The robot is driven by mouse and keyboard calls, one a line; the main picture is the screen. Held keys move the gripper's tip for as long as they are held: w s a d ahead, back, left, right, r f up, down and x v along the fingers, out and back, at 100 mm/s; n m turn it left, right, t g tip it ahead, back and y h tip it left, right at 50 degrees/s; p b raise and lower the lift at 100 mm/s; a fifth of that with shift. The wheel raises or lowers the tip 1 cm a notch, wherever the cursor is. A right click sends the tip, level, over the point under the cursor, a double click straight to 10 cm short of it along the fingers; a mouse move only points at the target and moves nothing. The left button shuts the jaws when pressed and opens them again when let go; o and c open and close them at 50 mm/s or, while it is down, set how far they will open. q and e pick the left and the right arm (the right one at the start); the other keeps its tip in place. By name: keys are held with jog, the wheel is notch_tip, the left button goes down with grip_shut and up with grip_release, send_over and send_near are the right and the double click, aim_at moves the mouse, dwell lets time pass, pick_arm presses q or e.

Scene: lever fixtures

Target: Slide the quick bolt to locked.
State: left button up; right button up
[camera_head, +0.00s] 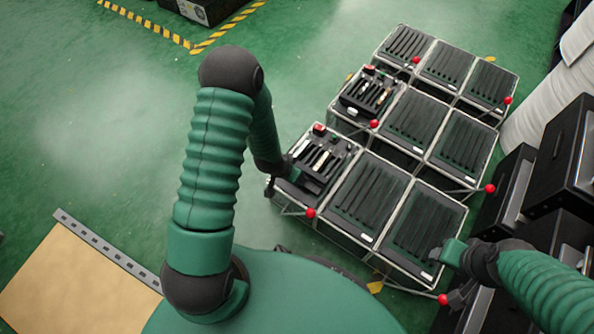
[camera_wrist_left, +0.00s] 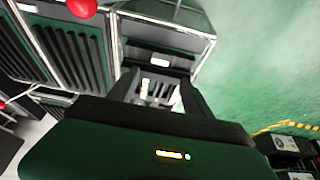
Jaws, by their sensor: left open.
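The front left fixture (camera_head: 318,158) is a dark box with a slotted black top, a red block and pale pieces on it. My left gripper (camera_head: 283,182) is at its left front edge. In the left wrist view my open left gripper (camera_wrist_left: 155,92) has its dark fingers on both sides of a black slotted part with a pale upright piece (camera_wrist_left: 145,88). I cannot tell which part is the quick bolt, or whether the fingers touch anything. My right gripper (camera_head: 440,254) is by the front right box; its jaws are too small to judge.
Several dark boxes with slotted tops stand in a grid, including the middle front box (camera_head: 366,198). A red ball knob (camera_head: 311,213) sticks out at the front left corner. Black cabinets (camera_head: 560,165) stand at the right. Green floor is free on the left.

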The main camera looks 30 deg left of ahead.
pick_arm(q)
jog(key=p+v, duration=0.2)
jog(key=v, duration=0.4)
jog(key=shift+r, duration=0.3)
pick_arm(e)
jog(key=v, duration=0.3)
jog(key=shift+w+r, duration=0.3)
jog(key=shift+w, duration=0.05)
pick_arm(q)
jog(key=shift+s+r, duration=0.1)
jog(key=shift+s, duration=0.05)
